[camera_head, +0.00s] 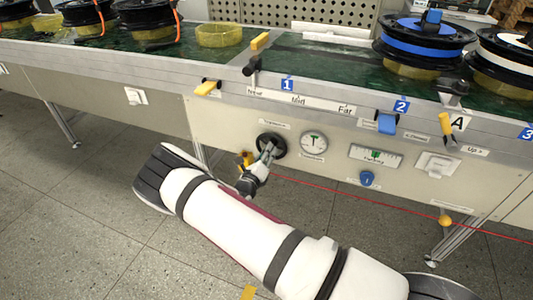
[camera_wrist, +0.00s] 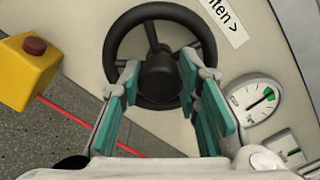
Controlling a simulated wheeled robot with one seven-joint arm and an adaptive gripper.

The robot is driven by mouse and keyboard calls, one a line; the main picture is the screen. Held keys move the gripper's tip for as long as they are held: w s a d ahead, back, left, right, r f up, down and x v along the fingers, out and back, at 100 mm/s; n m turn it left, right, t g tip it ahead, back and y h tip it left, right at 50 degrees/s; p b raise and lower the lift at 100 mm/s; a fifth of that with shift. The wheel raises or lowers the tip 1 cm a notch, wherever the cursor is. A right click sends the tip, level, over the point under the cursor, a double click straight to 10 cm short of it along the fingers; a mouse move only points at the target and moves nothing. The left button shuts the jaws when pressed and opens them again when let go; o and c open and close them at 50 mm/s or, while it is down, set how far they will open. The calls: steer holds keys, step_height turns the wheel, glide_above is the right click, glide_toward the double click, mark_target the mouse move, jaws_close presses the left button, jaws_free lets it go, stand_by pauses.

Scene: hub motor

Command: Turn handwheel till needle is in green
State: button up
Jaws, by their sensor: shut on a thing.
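The black handwheel (camera_head: 271,144) sits on the front panel of the bench; the wrist view shows its spokes and hub (camera_wrist: 157,70). My gripper (camera_head: 266,155) is at the wheel's lower side. In the wrist view its teal-padded fingers (camera_wrist: 168,84) are on either side of the hub and overlap the lower rim; it is shut on the handwheel. The round white gauge (camera_head: 313,142) is just right of the wheel. In the wrist view the gauge (camera_wrist: 252,103) shows a dark needle and a green mark; whether the needle lies inside the green is too small to tell.
A yellow box with a red button (camera_wrist: 34,47) is left of the wheel. A red line runs below the panel. Spools (camera_head: 425,45) stand on the bench.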

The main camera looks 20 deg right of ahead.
stand_by(0.3)
steer(key=o, duration=1.1)
steer(key=shift+o, duration=0.2)
steer(key=shift+s+a, duration=0.1)
steer(key=v, duration=1.1)
steer(key=shift+s+a, duration=0.2)
steer(key=shift+s, duration=0.1)
